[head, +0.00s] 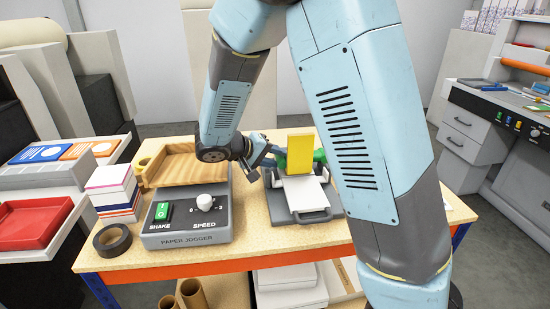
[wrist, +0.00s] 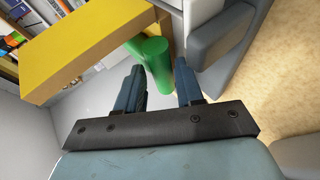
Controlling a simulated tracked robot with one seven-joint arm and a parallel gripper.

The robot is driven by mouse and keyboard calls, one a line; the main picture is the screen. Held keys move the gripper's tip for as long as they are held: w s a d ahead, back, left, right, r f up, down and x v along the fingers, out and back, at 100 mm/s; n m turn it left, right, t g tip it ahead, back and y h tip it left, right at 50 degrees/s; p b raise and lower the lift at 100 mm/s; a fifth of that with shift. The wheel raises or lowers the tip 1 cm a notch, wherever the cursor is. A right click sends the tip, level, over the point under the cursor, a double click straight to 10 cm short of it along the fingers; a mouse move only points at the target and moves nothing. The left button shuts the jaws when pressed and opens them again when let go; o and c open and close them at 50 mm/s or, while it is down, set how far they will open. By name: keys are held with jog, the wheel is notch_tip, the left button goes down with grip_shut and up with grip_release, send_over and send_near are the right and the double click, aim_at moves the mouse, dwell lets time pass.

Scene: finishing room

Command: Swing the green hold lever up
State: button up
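The green hold lever shows as a green bar (head: 282,161) at the left of an upright yellow plate on the grey clamp device, on the wooden table in the head view. In the wrist view a rounded green part (wrist: 157,62) lies just ahead of my fingertips. My gripper (head: 271,153) points at it from the left. In the wrist view its two blue fingers are apart (wrist: 160,84), with green showing between and beyond them. I cannot tell whether they touch it. The yellow plate (head: 317,154) hides part of the lever; my arm covers the area to the right.
A paper jogger (head: 185,222) with a wooden tray (head: 180,165) stands left of the device. A tape roll (head: 112,240) and a stack of pads (head: 113,185) lie farther left. White paper (head: 304,194) lies on the device. My arm fills the space above.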

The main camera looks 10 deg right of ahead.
jog(key=shift+s+a+f, duration=0.1)
jog(key=shift+a+f, duration=0.05)
grip_shut()
jog(key=shift+a, duration=0.1)
